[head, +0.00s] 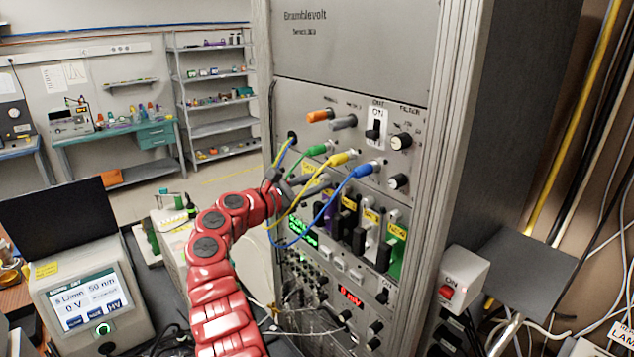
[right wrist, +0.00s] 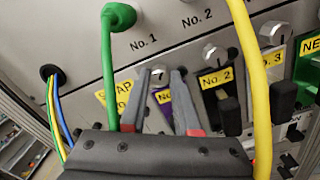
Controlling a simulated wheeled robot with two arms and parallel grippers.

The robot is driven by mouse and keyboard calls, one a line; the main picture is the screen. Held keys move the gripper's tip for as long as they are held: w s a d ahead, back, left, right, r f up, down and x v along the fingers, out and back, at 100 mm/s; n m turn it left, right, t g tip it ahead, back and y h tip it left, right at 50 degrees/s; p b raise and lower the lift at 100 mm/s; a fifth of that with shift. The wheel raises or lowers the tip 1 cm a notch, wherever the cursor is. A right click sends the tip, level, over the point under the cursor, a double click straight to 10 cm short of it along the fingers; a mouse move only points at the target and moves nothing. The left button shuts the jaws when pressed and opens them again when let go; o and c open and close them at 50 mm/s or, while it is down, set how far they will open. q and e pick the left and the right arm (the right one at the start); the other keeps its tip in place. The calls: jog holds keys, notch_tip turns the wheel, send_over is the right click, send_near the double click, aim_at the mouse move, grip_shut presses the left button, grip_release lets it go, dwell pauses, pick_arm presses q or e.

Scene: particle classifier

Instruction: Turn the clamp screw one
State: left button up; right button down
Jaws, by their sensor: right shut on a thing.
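My right gripper (head: 287,188), on the red arm, reaches the rack's front panel in the head view, below the green cable plug. In the right wrist view its two fingers (right wrist: 163,72) are shut on clamp screw one (right wrist: 159,76), a small round metal head beside a yellow clamp label (right wrist: 115,97). The fingers partly hide the screw and the purple lever with its yellow tag below it. Clamp screw two (right wrist: 212,53) sits to the right above the "No. 2" tag. My left gripper is not in view.
A green cable (right wrist: 108,70) hangs just left of the fingers, and a yellow cable (right wrist: 250,70) passes on the right. A blue cable (head: 318,215) loops across the panel. Black and green levers (head: 391,250) stand to the right. A screen device (head: 90,300) stands at lower left.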

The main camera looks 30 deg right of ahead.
jog(key=n, duration=0.4)
jog(key=shift+f+n, duration=0.1)
jog(key=shift+n, duration=0.3)
dwell(0.4)
jog(key=c, duration=0.6)
grip_release()
